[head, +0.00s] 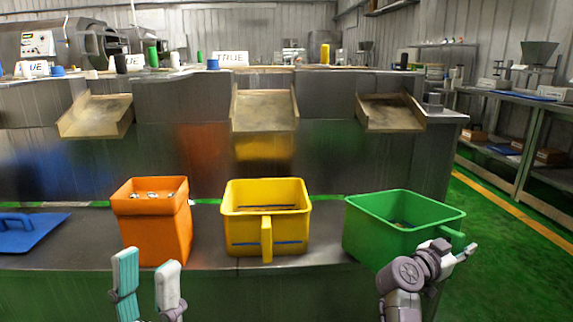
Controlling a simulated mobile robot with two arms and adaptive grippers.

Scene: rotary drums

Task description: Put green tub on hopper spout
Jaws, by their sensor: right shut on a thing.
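Three chute-like hopper spouts show on the back wall: left (98,114), middle (264,108) and right (388,112), the last above the green tub.
A yellow tub (245,228) with a front handle stands mid-bench. An orange bin (160,232) holding small parts is left of it. A blue lid (30,232) with a handle lies far left. Narrow gaps separate the containers. Shelves (535,125) stand at right beyond the green floor.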

